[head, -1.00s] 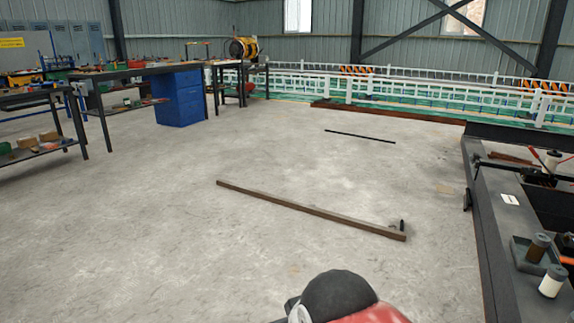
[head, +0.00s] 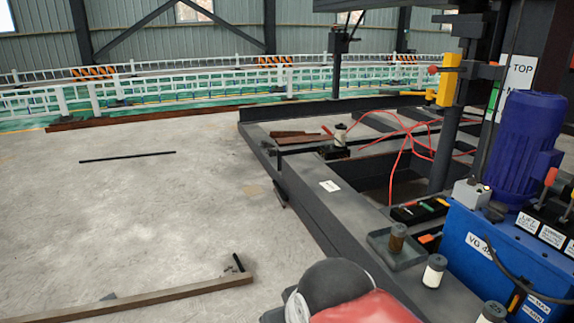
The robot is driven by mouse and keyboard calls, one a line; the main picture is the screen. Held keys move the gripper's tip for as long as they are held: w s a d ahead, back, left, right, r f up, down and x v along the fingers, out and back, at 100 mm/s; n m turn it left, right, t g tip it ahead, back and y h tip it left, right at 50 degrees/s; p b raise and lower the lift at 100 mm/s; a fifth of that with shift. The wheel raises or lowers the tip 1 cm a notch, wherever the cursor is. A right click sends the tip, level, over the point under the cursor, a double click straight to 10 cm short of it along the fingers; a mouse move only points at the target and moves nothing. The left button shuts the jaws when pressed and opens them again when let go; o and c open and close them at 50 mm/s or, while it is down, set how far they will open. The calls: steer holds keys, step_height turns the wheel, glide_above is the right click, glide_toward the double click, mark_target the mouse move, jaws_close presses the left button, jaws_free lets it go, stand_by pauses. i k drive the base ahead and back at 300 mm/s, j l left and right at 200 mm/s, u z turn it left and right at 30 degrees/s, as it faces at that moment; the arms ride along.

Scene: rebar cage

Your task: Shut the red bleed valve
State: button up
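I cannot tell for sure which part is the red bleed valve. On the right, a blue hydraulic power unit (head: 480,238) carries a dark blue motor (head: 525,140) and a small lever with a red-orange grip (head: 550,177) near its label plates. A yellow block (head: 447,80) with a red knob (head: 433,70) is fixed beside a dark post further back. My gripper is not in view; only a black and red part of my own arm shows at the bottom middle.
A dark steel frame (head: 325,205) with an open pit and red hoses (head: 405,135) lies in front of the unit. A brown bar (head: 150,300) lies on the floor; the left floor is mostly clear.

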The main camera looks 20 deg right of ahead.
mark_target(414, 203)
steer(key=i+z, duration=0.15)
steer(key=i, duration=0.55)
steer(key=i+j+z, duration=0.2)
steer(key=i, duration=0.45)
steer(key=i+l+z, duration=0.1)
steer(key=i+z, duration=0.15)
steer(key=z, duration=0.2)
steer(key=i+z, duration=0.25)
steer(key=z, duration=0.25)
steer(key=i+j+z, duration=0.1)
steer(key=i+z, duration=0.15)
steer(key=z, duration=0.2)
steer(key=i+z, duration=0.25)
steer(key=z, duration=0.15)
steer(key=i+z, duration=0.25)
steer(key=z, duration=0.2)
